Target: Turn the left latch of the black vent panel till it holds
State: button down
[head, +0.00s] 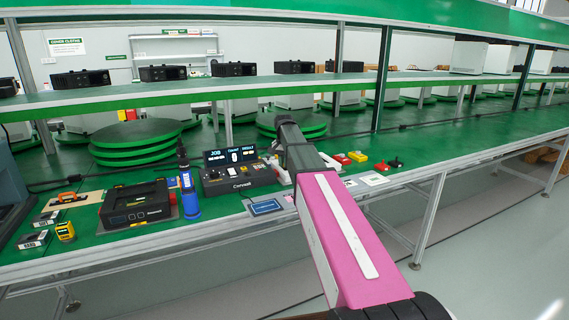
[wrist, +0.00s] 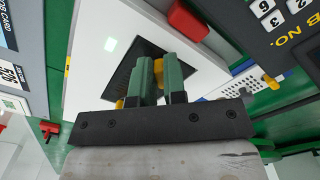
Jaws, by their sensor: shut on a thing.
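The black vent panel (wrist: 122,76) shows in the wrist view as a dark tilted square on a white housing (wrist: 95,60). My gripper (wrist: 159,64) has two green fingers over the panel's right part, shut on a yellow latch (wrist: 158,73) that shows between them. Another bit of yellow (wrist: 119,104) shows at the panel's lower edge, left of the fingers. The fingers hide much of the latch, so its turn angle cannot be told. In the head view my arm covers the gripper, and I cannot make out the panel there.
A red block (wrist: 188,20) sits close beyond the fingers in the wrist view. In the head view, a control console (head: 240,178), a black case (head: 138,205) and a blue bottle (head: 189,196) stand left of my arm on the green bench. Stacked green turntables (head: 138,142) are behind.

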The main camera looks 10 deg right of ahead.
jog(key=shift+m, duration=0.5)
jog(key=c, duration=1.2)
grip_release()
jog(key=shift+o, duration=0.2)
jog(key=shift+r, duration=0.1)
notch_tip(320, 180, up, 11)
jog(key=shift+f, duration=0.2)
